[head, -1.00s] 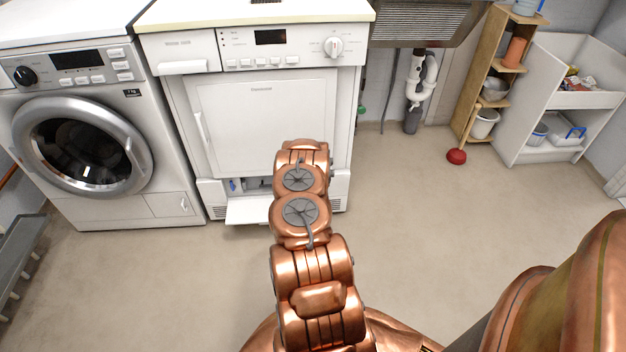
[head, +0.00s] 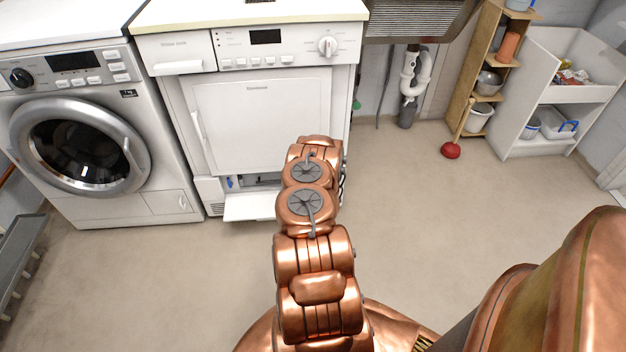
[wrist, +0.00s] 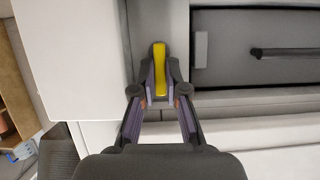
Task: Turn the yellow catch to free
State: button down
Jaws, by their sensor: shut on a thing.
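The yellow catch (wrist: 159,72) shows in the wrist view as a narrow upright bar on a dark rounded base, set in a grey strip of the machine front. My gripper (wrist: 160,82) has its two fingers closed on it, one on each side. The lower part of the catch sits between the finger pads and its upper end stands clear. In the head view my copper arm reaches to the lower right of the white dryer (head: 262,120) and hides the catch and most of the gripper.
Right of the catch is a dark grey panel (wrist: 230,75) with a black bar handle (wrist: 285,52). The dryer's lower flap (head: 250,206) hangs open. A washing machine (head: 85,150) stands left. A red plunger (head: 451,150) stands on clear floor to the right.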

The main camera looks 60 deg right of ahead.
jog(key=shift+d+r, duration=0.1)
jog(key=shift+d, duration=0.05)
jog(key=c, duration=1.2)
grip_release()
